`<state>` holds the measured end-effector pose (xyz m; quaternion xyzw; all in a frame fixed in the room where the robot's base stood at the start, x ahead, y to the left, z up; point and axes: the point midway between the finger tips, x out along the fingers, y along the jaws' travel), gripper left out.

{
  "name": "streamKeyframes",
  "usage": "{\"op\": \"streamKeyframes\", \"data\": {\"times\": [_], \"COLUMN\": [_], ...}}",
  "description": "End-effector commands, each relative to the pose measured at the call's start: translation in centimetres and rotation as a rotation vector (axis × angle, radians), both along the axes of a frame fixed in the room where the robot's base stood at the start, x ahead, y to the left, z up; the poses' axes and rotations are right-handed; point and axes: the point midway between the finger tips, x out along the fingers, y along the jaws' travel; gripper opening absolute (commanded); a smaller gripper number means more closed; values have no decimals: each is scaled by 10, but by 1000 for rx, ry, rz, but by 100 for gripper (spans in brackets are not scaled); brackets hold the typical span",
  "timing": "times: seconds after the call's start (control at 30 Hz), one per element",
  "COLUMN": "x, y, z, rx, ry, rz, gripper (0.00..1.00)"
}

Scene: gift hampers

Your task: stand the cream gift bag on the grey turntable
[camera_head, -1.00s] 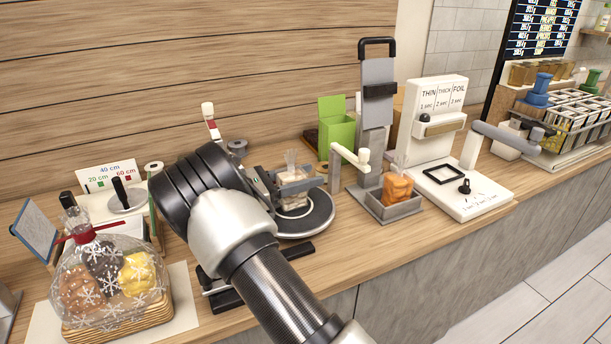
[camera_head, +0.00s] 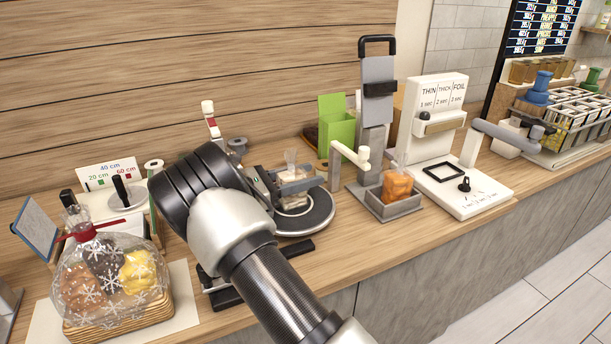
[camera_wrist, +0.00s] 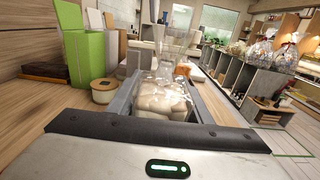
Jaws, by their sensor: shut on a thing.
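My gripper (camera_head: 297,187) is shut on the cream gift bag (camera_head: 293,201), a clear bag with pale contents and a gathered top. The bag is upright between the two fingers, and it fills the gap between them in the wrist view (camera_wrist: 162,101). The grey turntable (camera_head: 318,218) is a round disc on a dark base, directly under and around the bag in the head view. The bag's bottom is at or just above the disc; I cannot tell whether they touch. My arm hides the turntable's left part.
A grey upright stand (camera_head: 377,110) with an orange bag (camera_head: 396,187) in its tray is close on the right. A green box (camera_head: 337,132) stands behind. A white sealer (camera_head: 440,120) is further right. A snowflake bag (camera_head: 108,275) sits at the front left.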

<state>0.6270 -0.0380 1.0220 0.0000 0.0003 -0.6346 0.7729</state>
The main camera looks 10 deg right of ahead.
Motion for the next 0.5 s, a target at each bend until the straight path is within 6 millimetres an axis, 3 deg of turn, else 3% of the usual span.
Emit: {"op": "streamKeyframes", "data": {"times": [0.13, 0.17, 0.27, 0.5], "x": [0, 0, 0, 0], "y": [0, 0, 0, 0], "z": [-1, -1, -1, -2], "rx": [-1, 0, 0, 1], "ry": [-1, -1, -1, 0], "rz": [0, 0, 0, 0], "gripper": [19, 50, 67, 67]}}
